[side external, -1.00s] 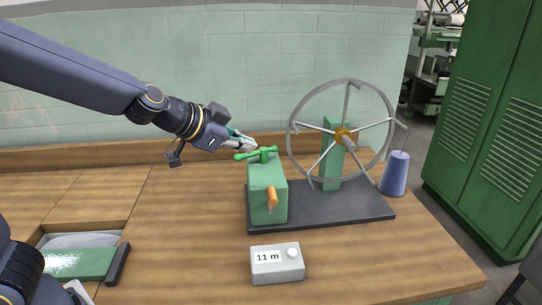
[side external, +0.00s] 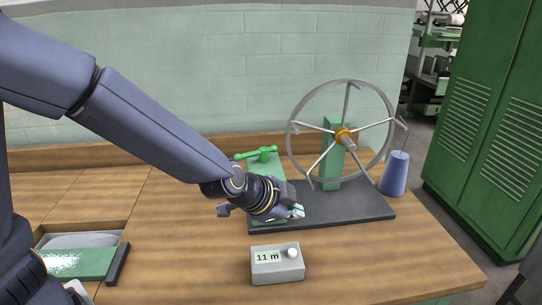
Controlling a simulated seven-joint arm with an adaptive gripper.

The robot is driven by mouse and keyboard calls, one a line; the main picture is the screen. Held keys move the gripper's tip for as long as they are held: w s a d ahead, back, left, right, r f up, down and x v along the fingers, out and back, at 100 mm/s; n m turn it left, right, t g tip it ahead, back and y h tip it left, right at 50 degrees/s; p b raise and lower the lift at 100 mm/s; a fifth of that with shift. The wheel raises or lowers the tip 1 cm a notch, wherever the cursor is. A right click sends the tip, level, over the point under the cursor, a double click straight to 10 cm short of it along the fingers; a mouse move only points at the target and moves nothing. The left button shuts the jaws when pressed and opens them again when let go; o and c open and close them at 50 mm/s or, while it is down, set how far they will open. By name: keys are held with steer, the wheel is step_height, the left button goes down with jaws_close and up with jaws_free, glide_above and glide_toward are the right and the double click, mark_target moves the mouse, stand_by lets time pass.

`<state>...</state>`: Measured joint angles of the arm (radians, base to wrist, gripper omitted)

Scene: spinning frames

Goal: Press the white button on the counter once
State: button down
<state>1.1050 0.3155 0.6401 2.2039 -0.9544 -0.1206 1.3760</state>
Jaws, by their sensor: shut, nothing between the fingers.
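The counter (side external: 277,264) is a small grey box on the wooden bench, with a display reading "11 m". Its white button (side external: 292,252) stands up on the right of the top face. My gripper (side external: 298,212) is shut and empty. In the picture it appears above the white button and apart from it, in front of the green block of the spinning machine. The gripper and wrist hide most of that block's front and its orange handle.
A spoked wheel (side external: 291,128) stands on a dark base plate (side external: 350,211) behind the counter. A blue-grey cone (side external: 395,175) is at the right. A green-lidded bin (side external: 80,263) lies left. Bench right of the counter is clear.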

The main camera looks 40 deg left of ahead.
mark_target(291, 253)
steer(key=shift+f, duration=4.35)
steer(key=shift+f, duration=0.4)
steer(key=shift+f, duration=0.55)
steer(key=shift+r, duration=0.95)
